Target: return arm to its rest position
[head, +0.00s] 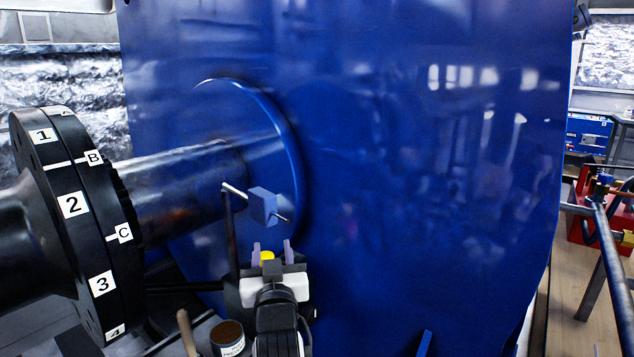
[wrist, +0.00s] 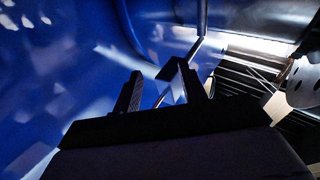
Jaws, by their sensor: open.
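My gripper (head: 272,248) is low in the middle of the head view, in front of the big blue motor housing (head: 400,170). Its two pale fingers point up and stand apart, with a small yellow thing (head: 267,257) showing between them; I cannot tell whether it is part of the gripper. A small blue block (head: 262,205) on a bent rod (head: 228,190) sits just above the fingertips, apart from them in the picture. In the wrist view the dark fingers of my gripper (wrist: 163,88) are spread, and nothing is clearly held.
A dark shaft (head: 190,185) runs from the housing to a black flange (head: 75,220) with number and letter labels at left. A labelled tin (head: 228,338) and a wooden handle (head: 187,333) stand low beside my arm. A red box (head: 590,215) lies on a bench at right.

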